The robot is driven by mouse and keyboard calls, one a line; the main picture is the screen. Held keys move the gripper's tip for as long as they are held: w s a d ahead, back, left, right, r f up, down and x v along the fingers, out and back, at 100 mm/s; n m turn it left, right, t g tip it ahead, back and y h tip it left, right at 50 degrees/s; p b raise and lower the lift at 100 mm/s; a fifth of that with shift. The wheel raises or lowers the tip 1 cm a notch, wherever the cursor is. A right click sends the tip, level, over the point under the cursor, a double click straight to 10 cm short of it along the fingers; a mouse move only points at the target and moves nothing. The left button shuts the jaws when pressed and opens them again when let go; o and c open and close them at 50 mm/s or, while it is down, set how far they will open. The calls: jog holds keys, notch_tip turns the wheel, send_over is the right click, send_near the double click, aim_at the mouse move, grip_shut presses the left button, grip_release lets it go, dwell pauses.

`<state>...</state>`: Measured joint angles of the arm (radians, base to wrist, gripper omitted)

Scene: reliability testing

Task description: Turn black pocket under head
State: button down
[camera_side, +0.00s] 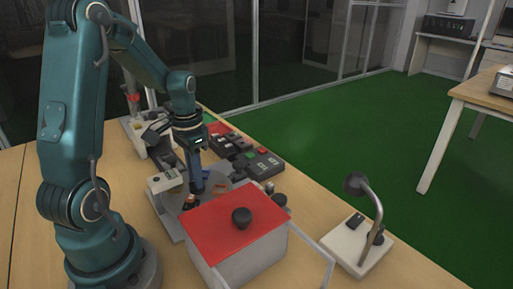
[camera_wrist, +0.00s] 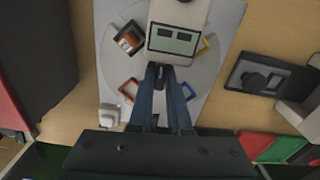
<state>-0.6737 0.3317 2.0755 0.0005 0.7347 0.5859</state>
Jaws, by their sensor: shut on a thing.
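A grey round disc (camera_wrist: 112,65) on a light plate carries several coloured pockets in the wrist view. The black pocket (camera_wrist: 140,47) is at the disc's upper left, with an orange-brown item in it, beside the head and not under it. The pale head (camera_wrist: 175,38), with a greenish screen, overhangs the disc at the top centre. My gripper (camera_wrist: 162,72) points at the disc just below the head and is shut on a small dark peg (camera_wrist: 166,77) between its fingertips. In the side view my gripper (camera_side: 197,190) reaches down to the disc; the head is hard to make out.
A yellow pocket (camera_wrist: 207,44), an orange pocket (camera_wrist: 129,89) and a blue pocket (camera_wrist: 189,91) are also on the disc. A red-topped box (camera_side: 225,215) with a black knob stands close in front. Dark control boxes (camera_side: 262,164) lie behind. A lamp-like stand (camera_side: 358,240) is at the right.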

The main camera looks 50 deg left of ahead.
jog(key=m, duration=0.4)
jog(key=shift+m, duration=0.4)
jog(key=m, duration=0.5)
jog(key=c, duration=1)
grip_release()
jog(key=shift+r, duration=2.25)
jog(key=shift+d, duration=0.1)
